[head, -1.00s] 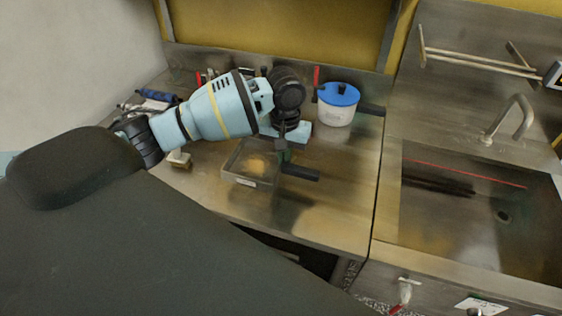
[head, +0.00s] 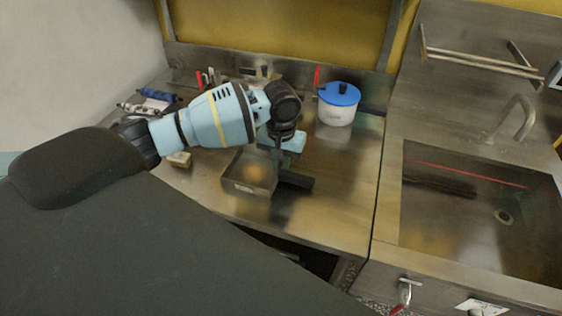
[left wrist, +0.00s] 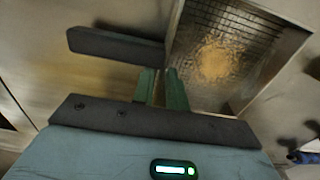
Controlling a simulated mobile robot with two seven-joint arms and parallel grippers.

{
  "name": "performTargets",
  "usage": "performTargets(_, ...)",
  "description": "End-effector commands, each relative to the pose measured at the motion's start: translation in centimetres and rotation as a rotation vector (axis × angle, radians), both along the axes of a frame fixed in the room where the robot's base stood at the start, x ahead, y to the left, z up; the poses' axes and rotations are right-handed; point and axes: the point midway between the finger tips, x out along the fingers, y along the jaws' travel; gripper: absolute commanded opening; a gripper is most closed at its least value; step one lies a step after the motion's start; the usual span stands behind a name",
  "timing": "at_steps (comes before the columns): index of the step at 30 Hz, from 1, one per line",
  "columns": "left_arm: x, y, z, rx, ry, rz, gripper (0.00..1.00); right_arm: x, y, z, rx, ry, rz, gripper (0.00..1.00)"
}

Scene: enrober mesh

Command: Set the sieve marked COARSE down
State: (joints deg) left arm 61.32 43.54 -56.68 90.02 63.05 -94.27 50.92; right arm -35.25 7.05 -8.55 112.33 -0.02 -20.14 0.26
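The sieve (head: 232,187) is a rectangular metal tray with a mesh floor, a brownish patch in its middle and a dark bar handle (head: 297,181) on its right side. A pale label on its front wall is too small to read. My left gripper (head: 281,163) comes down over the handle's inner end, beside the tray. In the left wrist view, its green fingers (left wrist: 162,88) are close together at the handle's root by the sieve's rim (left wrist: 172,35). The sieve is low over the counter's front part; I cannot tell whether it touches. My right gripper is not in view.
A white pot (head: 336,116) with a blue lid stands behind and right on the steel counter (head: 340,190). A small tan block (head: 180,159) lies left of the sieve. Blue-handled tools (head: 158,95) lie at the back left. A sink (head: 480,220) is at the right.

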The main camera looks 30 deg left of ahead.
Motion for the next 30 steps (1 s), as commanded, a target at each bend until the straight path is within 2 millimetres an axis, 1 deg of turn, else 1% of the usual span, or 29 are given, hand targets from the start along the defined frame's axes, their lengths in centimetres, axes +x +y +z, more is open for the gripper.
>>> performTargets(1,0.0,0.0,0.0,0.0,0.0,0.0,0.21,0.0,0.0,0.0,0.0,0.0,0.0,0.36)
performTargets(2,0.0,0.0,0.0,0.0,0.0,0.0,0.25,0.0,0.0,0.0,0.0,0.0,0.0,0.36)
performTargets(10,0.0,0.0,0.0,0.0,0.0,0.0,0.25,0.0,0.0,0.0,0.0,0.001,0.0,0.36)
performTargets(14,0.0,0.0,0.8,-0.001,-0.001,0.0,0.25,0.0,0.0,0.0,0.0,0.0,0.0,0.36)
performTargets(17,0.1,-0.1,2.2,-0.002,-0.005,0.0,0.25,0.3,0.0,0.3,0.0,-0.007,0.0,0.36)
performTargets(27,0.1,-0.1,9.0,-0.001,-0.005,0.0,0.25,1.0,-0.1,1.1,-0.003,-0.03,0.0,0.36)
performTargets(30,0.0,-0.1,10.4,-0.001,-0.002,-0.001,0.25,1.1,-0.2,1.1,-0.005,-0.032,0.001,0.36)
